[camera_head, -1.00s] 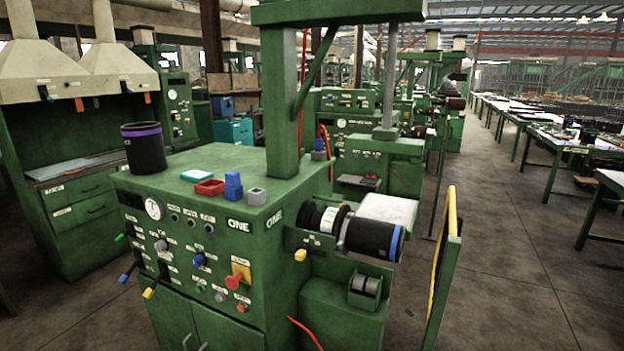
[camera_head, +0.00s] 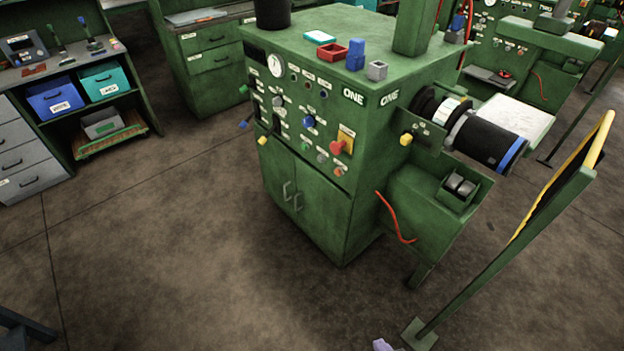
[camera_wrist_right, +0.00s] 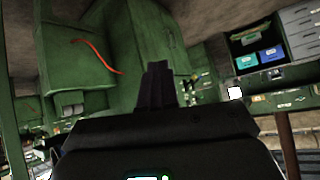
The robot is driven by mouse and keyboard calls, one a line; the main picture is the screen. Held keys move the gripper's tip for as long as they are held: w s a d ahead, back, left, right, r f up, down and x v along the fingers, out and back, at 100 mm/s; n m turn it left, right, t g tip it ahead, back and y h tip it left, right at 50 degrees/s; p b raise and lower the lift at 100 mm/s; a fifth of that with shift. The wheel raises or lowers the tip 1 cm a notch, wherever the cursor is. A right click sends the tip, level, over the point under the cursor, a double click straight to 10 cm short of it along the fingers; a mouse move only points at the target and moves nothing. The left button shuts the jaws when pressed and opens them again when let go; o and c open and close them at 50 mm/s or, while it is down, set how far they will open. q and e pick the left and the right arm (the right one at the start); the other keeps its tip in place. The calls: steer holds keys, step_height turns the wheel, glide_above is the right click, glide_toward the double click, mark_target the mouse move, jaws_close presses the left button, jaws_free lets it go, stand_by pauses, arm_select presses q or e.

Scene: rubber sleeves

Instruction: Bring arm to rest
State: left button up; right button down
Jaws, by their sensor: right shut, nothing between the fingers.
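My right gripper (camera_wrist_right: 158,68) shows in the right wrist view with its dark fingers closed together and nothing between them. It points toward the green machine, which appears upside down there and stands apart from the fingertips. In the head view only a small purplish piece shows at the bottom edge, right of centre; I cannot tell whether it is part of my right gripper. My left gripper is not in view. The green machine (camera_head: 310,215) marked ONE stands in the middle of the head view, with a black sleeve (camera_head: 488,140) on its side roller.
A red tray (camera_head: 333,51), a blue block (camera_head: 355,55) and a grey block (camera_head: 377,70) sit on the machine top. A yellow-edged guard (camera_head: 560,180) stands at right. A shelf with a blue bin (camera_head: 55,97) and a teal bin (camera_head: 106,82) is at left.

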steer(key=s+d+r+g+h, duration=0.3)
steer(key=s+d+g, duration=0.25)
steer(key=s, duration=0.25)
step_height(320, 180, up, 38)
steer(key=a+p, duration=0.1)
steer(key=p, duration=3.7)
steer(key=shift+s, duration=0.25)
